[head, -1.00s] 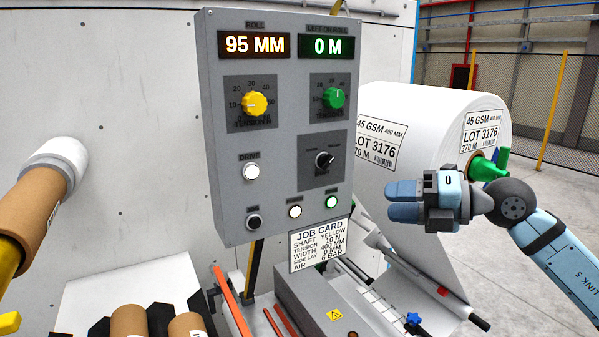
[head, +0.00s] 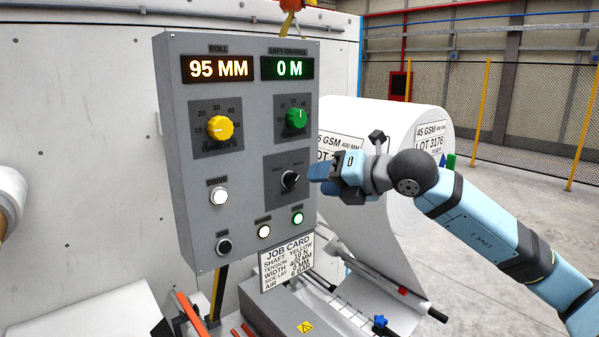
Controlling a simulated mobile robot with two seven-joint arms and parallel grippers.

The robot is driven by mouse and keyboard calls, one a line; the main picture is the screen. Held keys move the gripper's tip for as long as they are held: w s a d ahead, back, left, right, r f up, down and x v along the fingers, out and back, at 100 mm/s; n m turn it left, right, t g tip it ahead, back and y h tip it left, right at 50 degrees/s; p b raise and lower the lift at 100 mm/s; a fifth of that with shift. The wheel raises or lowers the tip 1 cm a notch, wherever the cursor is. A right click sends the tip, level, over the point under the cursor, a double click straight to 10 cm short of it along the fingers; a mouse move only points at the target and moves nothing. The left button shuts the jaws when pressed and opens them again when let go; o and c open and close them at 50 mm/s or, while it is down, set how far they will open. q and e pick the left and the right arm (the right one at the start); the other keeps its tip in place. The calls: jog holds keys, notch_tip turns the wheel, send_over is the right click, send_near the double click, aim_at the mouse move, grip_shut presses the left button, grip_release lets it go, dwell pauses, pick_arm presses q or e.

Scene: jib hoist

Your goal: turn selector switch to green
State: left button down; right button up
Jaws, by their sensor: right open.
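The selector switch (head: 289,180) is a black knob on a dark square plate at the lower right of the grey control panel (head: 180,110). A pale mark shows on the knob; the small labels above it are too small to read. My right gripper (head: 316,174) is open, just right of the selector, with its blue fingers pointing left toward it. A small gap seems to remain between fingertips and knob, though contact is hard to judge. My left gripper is out of view.
A yellow knob (head: 220,129) and a green knob (head: 296,118) sit above on the panel. White button (head: 218,196), black button (head: 223,246) and two lit lamps are below. A job card (head: 287,262) hangs underneath. A large white roll (head: 400,125) stands behind my right gripper.

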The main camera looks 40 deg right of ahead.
aim_at(294, 182)
jog(key=p+x, duration=0.1)
jog(key=x, duration=0.4)
jog(key=shift+w+p, duration=0.2)
jog(key=shift+p, duration=0.2)
jog(key=shift+w+a+f, duration=0.1)
jog(key=shift+w+a, duration=0.1)
jog(key=shift+w, duration=0.05)
jog(key=shift+c, duration=0.5)
jog(key=shift+d, duration=0.1)
jog(key=c, duration=0.7)
jog(key=shift+s, duration=0.1)
grip_shut()
